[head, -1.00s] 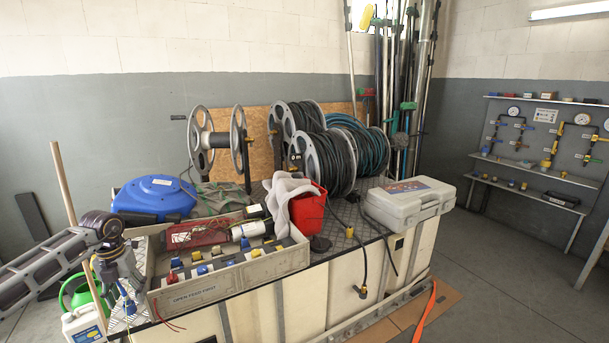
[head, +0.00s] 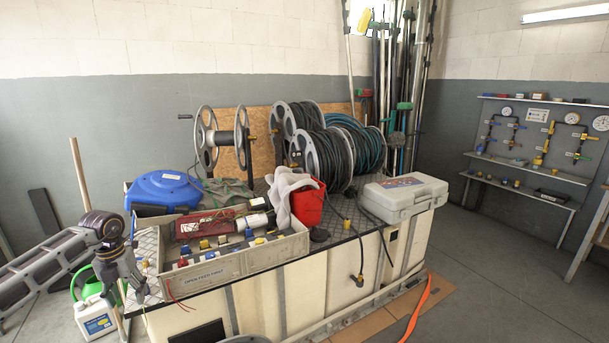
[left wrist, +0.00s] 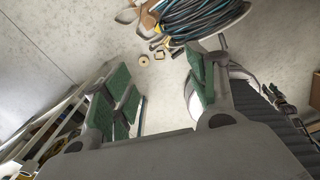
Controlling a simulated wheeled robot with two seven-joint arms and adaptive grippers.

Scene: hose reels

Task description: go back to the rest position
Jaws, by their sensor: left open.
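My left gripper (head: 143,293) hangs down at the left end of the workbench in the head view, beside the open grey parts box (head: 235,264). In the left wrist view my left gripper (left wrist: 150,95) has its two green-padded fingers spread wide with nothing between them. Pale floor and part of a coiled hose (left wrist: 205,18) show past the fingers. My right gripper is in neither view.
The workbench (head: 300,300) bears a blue hose reel (head: 165,190), a red bucket (head: 308,205), large hose reels (head: 322,160) and a grey case (head: 403,193). A white jug (head: 95,318) stands left of it. The floor at right (head: 490,275) is clear.

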